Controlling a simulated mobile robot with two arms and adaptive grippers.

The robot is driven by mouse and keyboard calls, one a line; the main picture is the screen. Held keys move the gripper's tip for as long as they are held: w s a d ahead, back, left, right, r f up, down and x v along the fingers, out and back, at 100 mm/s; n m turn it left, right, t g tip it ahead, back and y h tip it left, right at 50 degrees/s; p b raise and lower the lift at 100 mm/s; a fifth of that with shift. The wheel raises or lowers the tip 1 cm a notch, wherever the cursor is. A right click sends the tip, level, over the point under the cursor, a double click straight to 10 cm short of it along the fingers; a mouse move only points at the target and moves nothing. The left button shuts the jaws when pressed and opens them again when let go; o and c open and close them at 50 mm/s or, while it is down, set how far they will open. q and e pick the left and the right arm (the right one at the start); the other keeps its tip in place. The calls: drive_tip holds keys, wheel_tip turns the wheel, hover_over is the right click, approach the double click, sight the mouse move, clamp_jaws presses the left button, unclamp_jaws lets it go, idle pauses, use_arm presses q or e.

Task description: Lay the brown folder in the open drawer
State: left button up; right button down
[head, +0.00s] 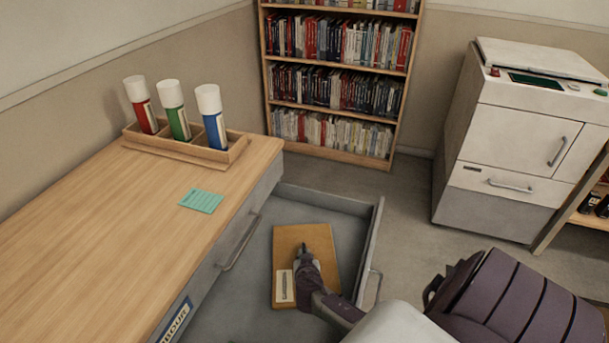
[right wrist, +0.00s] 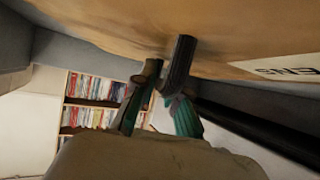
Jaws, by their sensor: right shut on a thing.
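The brown folder (head: 313,238), with a pale label at its lower left, appears within the outline of the open grey drawer (head: 240,292) in the head view. I cannot tell whether it rests on the drawer floor or is held just above it. My right gripper (head: 301,254) is shut on the folder and hides part of it. In the right wrist view the fingers (right wrist: 168,72) meet at the folder (right wrist: 225,30), which fills the top of the picture. My left gripper is out of view.
The desk (head: 120,225) stands at left, with a teal note (head: 201,200) and a wooden rack (head: 185,152) of three capped tubes. A bookcase (head: 335,112) stands behind, a copier (head: 515,140) at right. Grey floor (head: 405,205) is free between drawer and copier.

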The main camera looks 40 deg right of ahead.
drive_tip(key=c, duration=1.2)
unclamp_jaws()
drive_tip(key=shift+r+p, duration=0.15)
drive_tip(key=shift+p, duration=0.15)
drive_tip(key=p+v, duration=0.1)
drive_tip(key=v, duration=1.1)
drive_tip(key=shift+a, duration=0.1)
